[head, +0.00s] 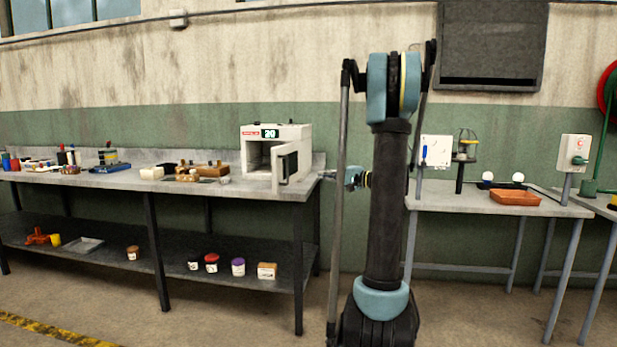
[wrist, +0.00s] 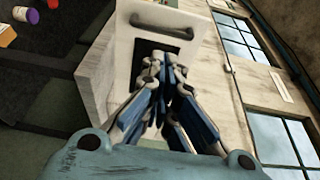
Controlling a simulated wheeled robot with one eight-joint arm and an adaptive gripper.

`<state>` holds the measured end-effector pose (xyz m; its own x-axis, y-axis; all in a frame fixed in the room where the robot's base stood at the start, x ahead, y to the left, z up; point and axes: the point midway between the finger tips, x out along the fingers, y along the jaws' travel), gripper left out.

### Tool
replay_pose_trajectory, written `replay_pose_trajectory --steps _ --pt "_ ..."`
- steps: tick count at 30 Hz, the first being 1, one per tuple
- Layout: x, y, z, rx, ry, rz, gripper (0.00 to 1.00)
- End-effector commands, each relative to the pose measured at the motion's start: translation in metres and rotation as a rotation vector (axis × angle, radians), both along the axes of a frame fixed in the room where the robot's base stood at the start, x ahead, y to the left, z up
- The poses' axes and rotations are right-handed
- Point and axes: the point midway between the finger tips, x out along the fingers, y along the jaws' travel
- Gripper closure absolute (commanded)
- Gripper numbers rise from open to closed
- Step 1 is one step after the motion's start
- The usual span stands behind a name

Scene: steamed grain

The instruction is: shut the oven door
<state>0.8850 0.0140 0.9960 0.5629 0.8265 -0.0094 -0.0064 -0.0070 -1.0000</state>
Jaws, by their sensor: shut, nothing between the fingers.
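The oven (head: 249,132) is a small white box with a red and green display on the left workbench. Its door (head: 280,172) stands open, swung out at the front right of the oven. My gripper (head: 324,176) is to the right of the door in the head view, shut and empty, with its fingers pointing left. In the wrist view, my gripper (wrist: 164,58) points at a pale door panel (wrist: 126,45) with a dark handle (wrist: 162,25) beyond the fingertips. I cannot tell whether the fingertips touch the panel.
The workbench (head: 105,181) holds small blocks (head: 152,173), a wooden tray (head: 213,170) and bottles left of the oven. Jars (head: 211,262) stand on its lower shelf. A second table (head: 450,203) with an orange tray (head: 515,197) stands to the right.

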Motion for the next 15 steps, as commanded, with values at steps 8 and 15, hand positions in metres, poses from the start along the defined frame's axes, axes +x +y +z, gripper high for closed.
replay_pose_trajectory --steps 8,15 --pt "0.022 0.035 0.0 -0.001 0.001 0.004 1.0" --pt "0.046 0.069 -0.001 -0.002 0.001 0.003 1.0"
